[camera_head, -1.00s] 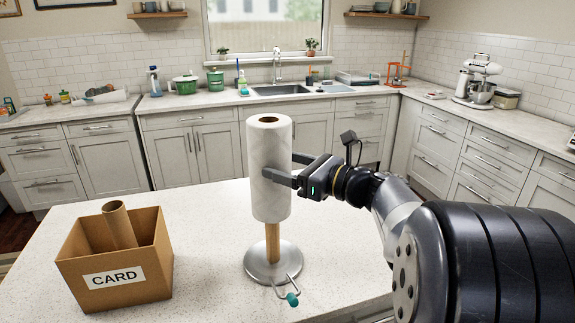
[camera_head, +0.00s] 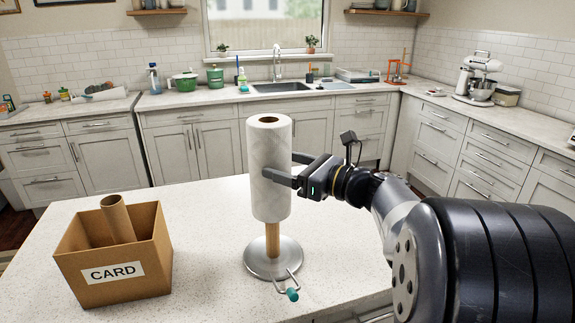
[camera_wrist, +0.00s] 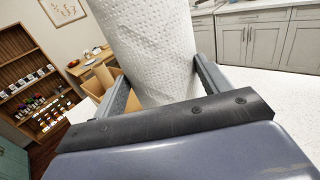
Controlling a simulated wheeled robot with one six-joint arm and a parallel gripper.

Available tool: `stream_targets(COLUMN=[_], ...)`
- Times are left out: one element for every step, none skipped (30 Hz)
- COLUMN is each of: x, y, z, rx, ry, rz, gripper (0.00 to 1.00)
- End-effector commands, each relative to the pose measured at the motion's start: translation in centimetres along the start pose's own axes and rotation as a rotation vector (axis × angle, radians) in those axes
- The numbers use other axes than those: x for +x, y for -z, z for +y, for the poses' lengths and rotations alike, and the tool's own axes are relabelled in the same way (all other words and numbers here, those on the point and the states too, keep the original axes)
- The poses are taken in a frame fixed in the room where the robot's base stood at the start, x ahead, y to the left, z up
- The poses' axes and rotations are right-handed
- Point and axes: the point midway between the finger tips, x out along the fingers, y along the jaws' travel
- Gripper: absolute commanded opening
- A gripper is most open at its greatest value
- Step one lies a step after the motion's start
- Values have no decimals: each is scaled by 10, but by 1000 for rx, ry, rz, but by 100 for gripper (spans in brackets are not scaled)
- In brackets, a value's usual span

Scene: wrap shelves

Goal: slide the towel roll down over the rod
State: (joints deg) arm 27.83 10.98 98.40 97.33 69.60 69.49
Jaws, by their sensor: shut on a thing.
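The white towel roll (camera_head: 268,160) is upright around the wooden rod (camera_head: 272,240), whose lower part shows bare below the roll. The rod stands on a round metal base (camera_head: 262,262) with a wire arm tipped in teal (camera_head: 292,294). The roll's lower edge is above the base, with a clear gap. My gripper (camera_head: 280,172) comes from the right and is shut on the roll at about its middle height. In the wrist view the roll (camera_wrist: 155,45) sits between the two fingers. The rod's top is hidden inside the roll.
A cardboard box (camera_head: 115,270) labelled CARD stands on the counter (camera_head: 205,225) at left, with a brown cardboard tube (camera_head: 118,218) leaning in it. The counter between the box and the base is clear. A sink and cabinets are behind.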

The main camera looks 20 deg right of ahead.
Motion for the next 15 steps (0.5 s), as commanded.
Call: stream_targets(x=[0, 0, 0, 0, 0, 0, 0, 0, 0, 0, 0, 0, 0, 0, 0], y=[3, 4, 6, 6, 8, 9, 10, 11, 12, 13, 14, 15, 16, 16, 16], z=[0, 0, 0, 0, 0, 0, 0, 0, 0, 0, 0, 0, 0, 0, 0], rx=[0, 0, 0, 0, 0, 1, 1, 1, 1, 1, 1, 1, 0, 0, 0], ry=[0, 0, 0, 0, 0, 0, 0, 0, 0, 0, 0, 0, 0, 0, 0], rz=[-1, -1, -1, -1, -1, -1, -1, -1, -1, -1, -1, -1, -1, -1, -1], gripper=[42, 42, 42, 42, 42, 42, 42, 42, 42, 42, 42, 42, 42, 42, 42])
